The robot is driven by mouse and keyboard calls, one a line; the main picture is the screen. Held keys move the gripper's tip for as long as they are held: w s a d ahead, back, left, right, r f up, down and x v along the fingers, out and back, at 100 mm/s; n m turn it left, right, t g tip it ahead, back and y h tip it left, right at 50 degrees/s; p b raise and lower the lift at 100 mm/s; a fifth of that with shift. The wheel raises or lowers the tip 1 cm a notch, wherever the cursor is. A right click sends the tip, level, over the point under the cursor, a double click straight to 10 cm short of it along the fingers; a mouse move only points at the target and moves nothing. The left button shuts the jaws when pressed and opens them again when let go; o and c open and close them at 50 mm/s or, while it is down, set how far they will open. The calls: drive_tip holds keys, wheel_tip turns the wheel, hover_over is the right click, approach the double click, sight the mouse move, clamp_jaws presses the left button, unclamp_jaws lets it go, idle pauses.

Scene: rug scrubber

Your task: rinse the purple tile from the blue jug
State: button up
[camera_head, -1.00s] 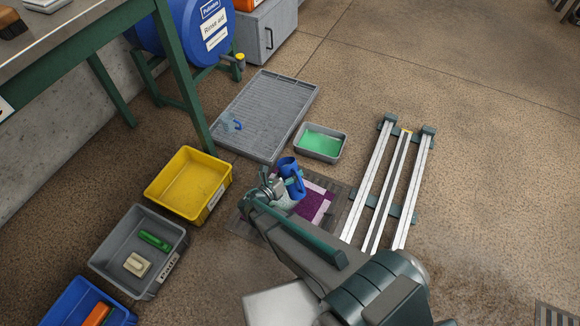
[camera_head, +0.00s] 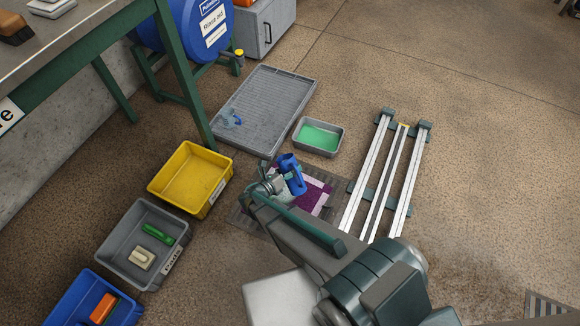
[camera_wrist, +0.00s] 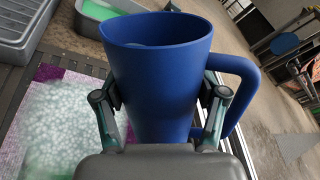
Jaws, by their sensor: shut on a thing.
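The blue jug (camera_head: 292,172) is held by my gripper (camera_head: 277,183) above the purple tile (camera_head: 312,196). In the wrist view the jug (camera_wrist: 157,75) fills the middle, with its handle to the right, and my gripper (camera_wrist: 160,100) has a finger on each side of its body. The jug looks tilted in the head view. The purple tile (camera_wrist: 48,75) also shows at the left of the wrist view, with pale foam (camera_wrist: 62,125) over much of it. My gripper and arm hide part of the tile in the head view.
A grey ridged tray (camera_head: 265,105) and a small tray of green liquid (camera_head: 318,138) lie beyond the tile. Metal rails (camera_head: 380,180) stand to the right. Yellow (camera_head: 190,180), grey (camera_head: 128,240) and blue (camera_head: 75,300) bins line the left. Open floor lies at far right.

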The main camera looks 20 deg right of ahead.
drive_tip(key=shift+n+p, duration=0.3)
drive_tip(key=shift+p, duration=0.65)
drive_tip(key=shift+f, duration=0.1)
drive_tip(key=shift+g+p, duration=0.3)
drive_tip(key=shift+p, duration=0.35)
drive_tip(key=shift+f+n+p, duration=0.1)
drive_tip(key=shift+n+p, duration=0.4)
drive_tip(key=shift+p, duration=0.6)
drive_tip(key=shift+s+f+p, duration=0.15)
drive_tip(key=shift+f+p, duration=0.15)
drive_tip(key=shift+p, duration=0.05)
drive_tip(key=shift+f+n+g+p, duration=0.1)
drive_tip(key=shift+n+g+p, duration=0.35)
drive_tip(key=shift+p, duration=0.7)
drive_tip(key=shift+f+p, duration=0.2)
drive_tip(key=shift+p, duration=0.1)
